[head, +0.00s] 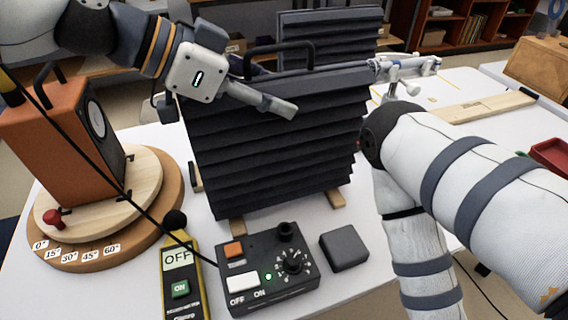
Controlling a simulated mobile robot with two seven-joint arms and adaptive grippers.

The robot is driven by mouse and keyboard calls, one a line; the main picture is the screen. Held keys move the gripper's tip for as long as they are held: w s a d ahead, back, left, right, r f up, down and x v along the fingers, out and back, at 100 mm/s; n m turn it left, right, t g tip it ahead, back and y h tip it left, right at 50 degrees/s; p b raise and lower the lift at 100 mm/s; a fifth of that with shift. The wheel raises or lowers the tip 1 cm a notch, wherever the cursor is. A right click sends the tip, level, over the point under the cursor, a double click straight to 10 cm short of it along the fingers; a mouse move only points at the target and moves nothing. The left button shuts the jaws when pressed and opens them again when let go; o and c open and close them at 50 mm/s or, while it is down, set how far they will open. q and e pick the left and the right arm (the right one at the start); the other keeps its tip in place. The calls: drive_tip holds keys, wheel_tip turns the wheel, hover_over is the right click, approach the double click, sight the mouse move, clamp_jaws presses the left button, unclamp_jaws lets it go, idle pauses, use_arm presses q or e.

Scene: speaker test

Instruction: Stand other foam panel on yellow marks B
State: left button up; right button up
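A dark ridged foam panel (270,150) stands upright on wooden feet in the middle of the white table. A black handle (280,47) rises at its top edge. A second dark ridged foam panel (335,32) stands behind it, its lower part hidden. My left gripper (280,104) is in front of the near panel's upper part, fingers pointing right; I see it side-on and cannot tell its opening or any contact. My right gripper (385,66) is by the near panel's upper right corner, partly hidden by my arm. Faint yellow lines (446,84) show on the table at right; no letter is legible.
An orange speaker (62,140) stands on a round wooden turntable (150,178) at left. A yellow meter (182,282), a black control box (268,270) and a dark grey block (344,248) lie in front. A wooden strip (485,106) and red tray (550,153) are at right.

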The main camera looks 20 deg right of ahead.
use_arm(q)
clamp_jaws()
drive_tip(key=shift+r, duration=0.1)
